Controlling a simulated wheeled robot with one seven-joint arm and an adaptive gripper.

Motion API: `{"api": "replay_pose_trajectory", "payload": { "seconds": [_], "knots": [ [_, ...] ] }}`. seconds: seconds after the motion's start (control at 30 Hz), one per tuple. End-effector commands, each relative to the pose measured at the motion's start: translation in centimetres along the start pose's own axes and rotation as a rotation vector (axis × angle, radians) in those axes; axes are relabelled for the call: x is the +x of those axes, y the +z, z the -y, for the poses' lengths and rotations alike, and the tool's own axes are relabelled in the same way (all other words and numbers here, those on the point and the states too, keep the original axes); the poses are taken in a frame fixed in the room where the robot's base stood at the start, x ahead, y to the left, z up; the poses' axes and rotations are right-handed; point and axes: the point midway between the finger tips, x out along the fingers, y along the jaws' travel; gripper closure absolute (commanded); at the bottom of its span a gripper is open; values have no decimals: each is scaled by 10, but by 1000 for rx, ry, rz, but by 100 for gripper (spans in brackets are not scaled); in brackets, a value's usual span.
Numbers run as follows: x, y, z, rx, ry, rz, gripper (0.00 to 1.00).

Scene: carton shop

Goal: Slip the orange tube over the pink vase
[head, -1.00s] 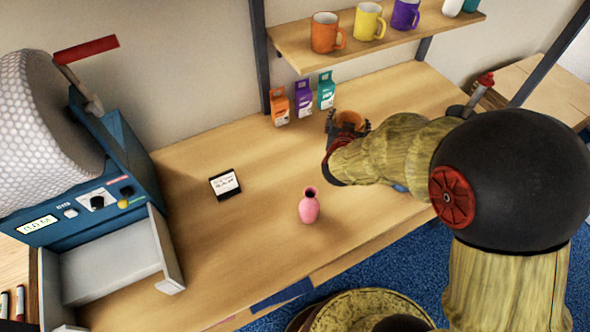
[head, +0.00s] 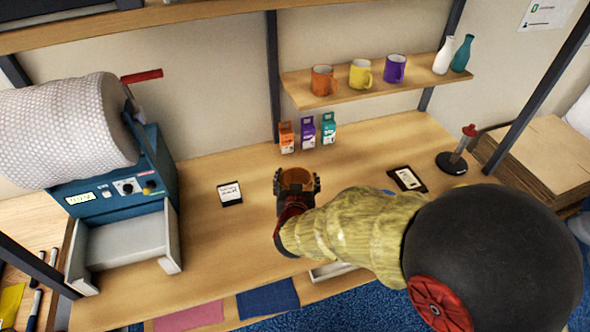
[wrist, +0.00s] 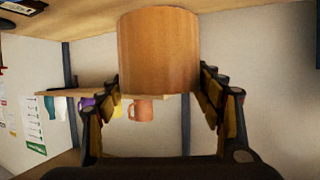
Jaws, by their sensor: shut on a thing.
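The orange tube (head: 296,179) is held upright between the fingers of my gripper (head: 297,184), above the middle of the bench. In the wrist view the tube (wrist: 158,50) fills the space between the two fingers, and its wall looks plain orange-brown. My gripper is shut on it. The pink vase is not visible now; my gripper and arm cover the part of the bench where it stood. I cannot tell how the tube sits relative to the vase, or its exact height above the bench.
A blue machine with a bubble-wrap roll (head: 66,130) stands at the left. A small black-and-white card (head: 229,194) lies left of my gripper. Small cartons (head: 307,132) stand behind. A framed card (head: 407,179) and red-topped tool (head: 459,150) are at the right. Mugs (head: 360,75) sit on the shelf.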

Motion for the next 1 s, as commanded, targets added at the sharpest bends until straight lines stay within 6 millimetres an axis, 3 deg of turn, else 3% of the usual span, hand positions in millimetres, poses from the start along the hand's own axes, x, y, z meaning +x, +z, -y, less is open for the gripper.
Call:
{"api": "replay_pose_trajectory", "payload": {
  "seconds": [0.17,1.0],
  "knots": [
    [-7,0,11,-7,-15,1,44],
    [16,55,10,-8,-14,0,44]
  ]
}}
